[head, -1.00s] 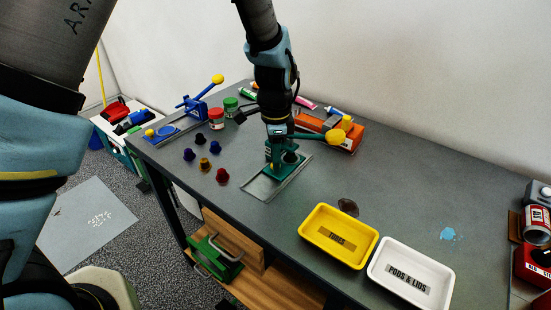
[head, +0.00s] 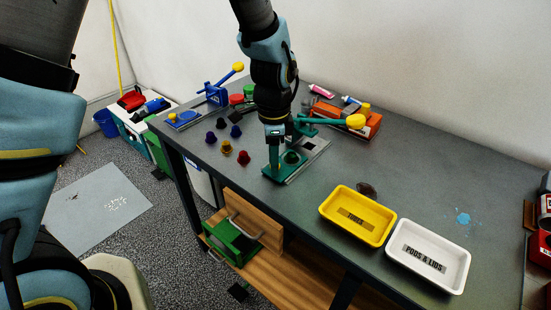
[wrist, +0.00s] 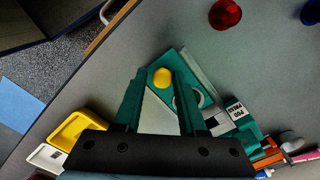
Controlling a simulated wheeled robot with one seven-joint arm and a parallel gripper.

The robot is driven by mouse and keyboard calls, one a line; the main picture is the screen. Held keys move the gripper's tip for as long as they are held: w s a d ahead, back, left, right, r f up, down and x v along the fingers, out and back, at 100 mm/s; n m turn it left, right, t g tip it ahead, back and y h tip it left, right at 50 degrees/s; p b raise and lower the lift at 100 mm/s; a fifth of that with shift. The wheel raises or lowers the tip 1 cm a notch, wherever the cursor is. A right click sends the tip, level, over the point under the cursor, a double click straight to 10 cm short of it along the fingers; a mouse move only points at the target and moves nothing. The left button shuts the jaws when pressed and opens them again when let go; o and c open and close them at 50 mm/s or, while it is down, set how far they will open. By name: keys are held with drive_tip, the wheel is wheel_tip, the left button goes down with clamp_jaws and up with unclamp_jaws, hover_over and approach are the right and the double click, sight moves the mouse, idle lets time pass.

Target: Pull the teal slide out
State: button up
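The teal slide (head: 285,175) lies at the near end of a flat grey rail (head: 317,146) on the bench, clear of the teal press (head: 305,125) with its yellow-tipped lever behind. The wrist view shows the slide's yellow knob (wrist: 162,77) and a round cup (wrist: 188,98) in it, partly hidden by a finger. My gripper (wrist: 160,72) points down at the slide's near end. In the head view (head: 273,165) the knob is hidden by the fingers.
A yellow tray (head: 357,214) and a white tray (head: 429,256) stand to the right. Several coloured pods (head: 226,146) stand left of the slide. A blue press (head: 215,95) is at the far left and an orange box (head: 365,124) behind. The bench's front edge is close to the slide.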

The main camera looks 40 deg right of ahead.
drive_tip(key=o, duration=0.4)
drive_tip(key=shift+r, duration=0.1)
wheel_tip(320, 180, up, 11)
drive_tip(key=shift+f+b, duration=0.2)
drive_tip(key=shift+b, duration=0.95)
drive_tip(key=w+a+n, duration=0.5)
drive_tip(key=w+a, duration=0.1)
drive_tip(key=a, duration=0.3)
drive_tip(key=w+a+n, duration=0.5)
drive_tip(key=a+n, duration=0.1)
drive_tip(key=a, duration=0.3)
drive_tip(key=a+n, duration=0.4)
drive_tip(key=a, duration=0.2)
drive_tip(key=a+f+n+t, duration=0.1)
drive_tip(key=a+n, duration=0.3)
drive_tip(key=a, duration=0.3)
drive_tip(key=s+a+f+n, duration=0.1)
drive_tip(key=a+n, duration=0.3)
drive_tip(key=a, duration=0.2)
drive_tip(key=shift+a+f+t, duration=0.15)
drive_tip(key=shift+f+t, duration=0.1)
drive_tip(key=shift+t, duration=0.05)
